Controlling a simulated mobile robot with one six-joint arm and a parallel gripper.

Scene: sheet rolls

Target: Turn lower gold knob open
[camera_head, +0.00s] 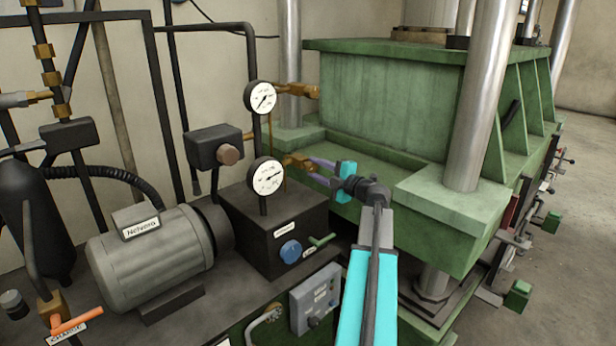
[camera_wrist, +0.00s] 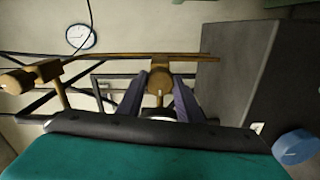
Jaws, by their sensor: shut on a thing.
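The lower gold knob (camera_head: 296,161) is on the brass fitting just right of the lower white gauge (camera_head: 267,176), partly hidden by my fingers in the head view. In the wrist view the gold knob (camera_wrist: 160,76) sits between the tips of my two purple fingers. My gripper (camera_head: 312,167) reaches in from the right and is shut on this knob; its fingertips also show in the wrist view (camera_wrist: 160,84). The upper gold knob (camera_head: 302,90) is beside the upper gauge (camera_head: 261,97), clear of my gripper.
The green press (camera_head: 385,100) and its steel column (camera_head: 478,110) stand close right of my arm. Below the gauges is a dark box (camera_head: 262,225) with a blue knob (camera_head: 290,251) and a green lever (camera_head: 322,241). A grey motor (camera_head: 150,262) stands at left.

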